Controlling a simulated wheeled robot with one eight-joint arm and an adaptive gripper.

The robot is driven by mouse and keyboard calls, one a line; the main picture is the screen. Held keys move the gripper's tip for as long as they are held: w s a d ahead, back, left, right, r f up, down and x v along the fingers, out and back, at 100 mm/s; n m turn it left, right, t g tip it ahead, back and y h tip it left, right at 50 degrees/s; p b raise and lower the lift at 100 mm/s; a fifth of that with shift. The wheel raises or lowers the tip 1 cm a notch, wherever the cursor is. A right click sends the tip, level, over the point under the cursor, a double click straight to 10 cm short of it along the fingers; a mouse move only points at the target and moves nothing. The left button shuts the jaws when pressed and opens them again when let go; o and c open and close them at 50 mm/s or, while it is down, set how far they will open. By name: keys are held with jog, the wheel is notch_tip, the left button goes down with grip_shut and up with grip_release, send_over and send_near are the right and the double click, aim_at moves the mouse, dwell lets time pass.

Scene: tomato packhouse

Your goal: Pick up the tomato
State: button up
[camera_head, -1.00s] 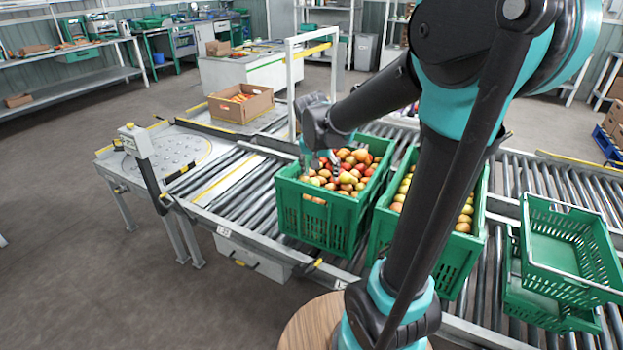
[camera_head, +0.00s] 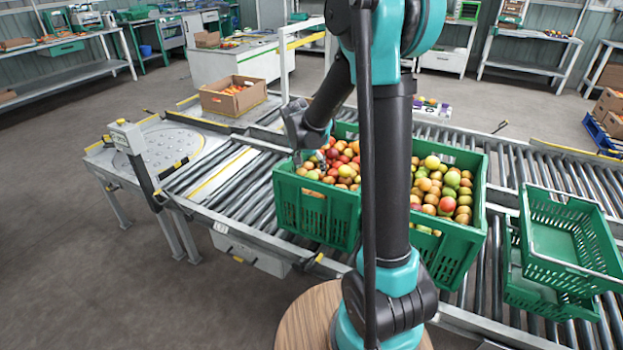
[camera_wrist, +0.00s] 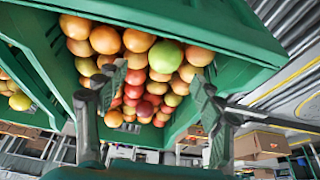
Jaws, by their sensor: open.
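Several red, orange and greenish tomatoes (camera_head: 345,172) fill the left green crate (camera_head: 312,212) on the roller conveyor. In the wrist view, orange and red tomatoes (camera_wrist: 137,41) and one greener tomato (camera_wrist: 166,57) lie inside the crate, whose green wall (camera_wrist: 215,30) crosses the top. My gripper (camera_head: 308,155) is over the left part of this crate in the head view, partly hidden by my own arm. In the wrist view my gripper (camera_wrist: 152,105) has its two fingers spread wide, with tomatoes seen between them and nothing held.
A second green crate (camera_head: 455,250) of tomatoes stands close to the right, partly behind my arm. Empty green crates (camera_head: 560,270) are stacked farther right. A cardboard box (camera_head: 222,103) sits behind. The rollers (camera_head: 222,190) to the left are clear.

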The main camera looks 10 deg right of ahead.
aim_at(311, 174)
jog(key=shift+a+x, duration=0.2)
jog(key=shift+x, duration=1.35)
jog(key=shift+a+x, duration=0.2)
jog(key=shift+x, duration=1.4)
jog(key=shift+w, duration=0.1)
jog(key=shift+c, duration=0.4)
jog(key=c, duration=0.8)
